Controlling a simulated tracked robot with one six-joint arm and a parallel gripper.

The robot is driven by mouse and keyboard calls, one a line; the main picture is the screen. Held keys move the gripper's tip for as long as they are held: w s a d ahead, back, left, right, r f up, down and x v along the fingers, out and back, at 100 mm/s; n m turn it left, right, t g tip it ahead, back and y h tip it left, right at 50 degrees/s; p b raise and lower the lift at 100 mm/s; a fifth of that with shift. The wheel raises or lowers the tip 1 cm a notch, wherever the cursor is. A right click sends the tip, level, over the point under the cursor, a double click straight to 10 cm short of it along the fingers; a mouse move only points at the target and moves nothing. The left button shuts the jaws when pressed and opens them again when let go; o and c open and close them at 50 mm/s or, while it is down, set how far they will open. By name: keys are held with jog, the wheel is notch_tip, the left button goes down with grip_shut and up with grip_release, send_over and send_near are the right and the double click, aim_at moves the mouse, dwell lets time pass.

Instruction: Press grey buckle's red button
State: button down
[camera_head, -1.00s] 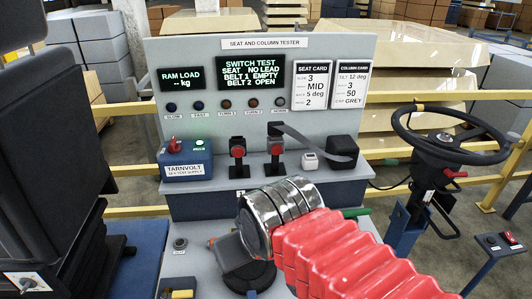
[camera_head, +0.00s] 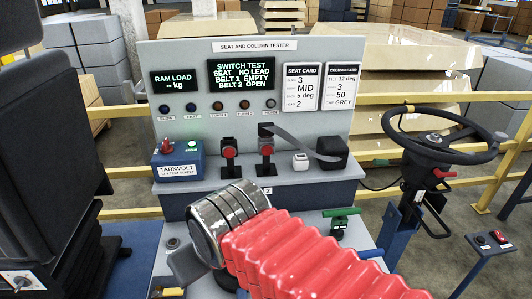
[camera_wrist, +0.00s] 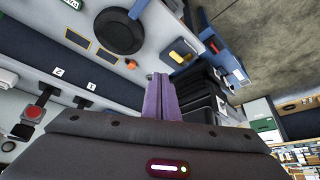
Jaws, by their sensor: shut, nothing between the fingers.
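Two dark buckles with red buttons stand side by side on the tester's ledge in the head view: a left buckle (camera_head: 229,151) and a right buckle (camera_head: 265,148). A grey strap (camera_head: 304,142) runs from the right one to a black block. I cannot tell from their colour which is the grey buckle. A red button (camera_wrist: 33,112) also shows at the left of the wrist view. My gripper (camera_wrist: 161,92) shows its purple fingers closed together, empty and apart from that button. In the head view my arm's cuff hides most of it, below the buckles.
The display (camera_head: 244,75) reads belt 1 empty, belt 2 open. A blue supply box (camera_head: 178,160) stands left of the buckles, a small white box (camera_head: 300,160) and black block (camera_head: 332,152) right. A steering wheel (camera_head: 443,135) is at far right, a black seat (camera_head: 45,150) at left.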

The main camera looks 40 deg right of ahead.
aim_at(267, 151)
jog(key=w+d+f+m+t+y, duration=0.2)
jog(key=w+d+m+y, duration=0.3)
jog(key=w+d+m, duration=0.6)
jog(key=d+r+m+t+h, duration=0.1)
jog(key=d+m+t+h, duration=0.2)
jog(key=d+m, duration=0.6)
jog(key=d+t, duration=0.2)
jog(key=d, duration=0.7)
jog(key=shift+d+r+m+h, duration=0.15)
jog(key=shift+m+h, duration=0.15)
jog(key=shift+w, duration=0.1)
jog(key=w+d, duration=0.5)
jog(key=w, duration=0.2)
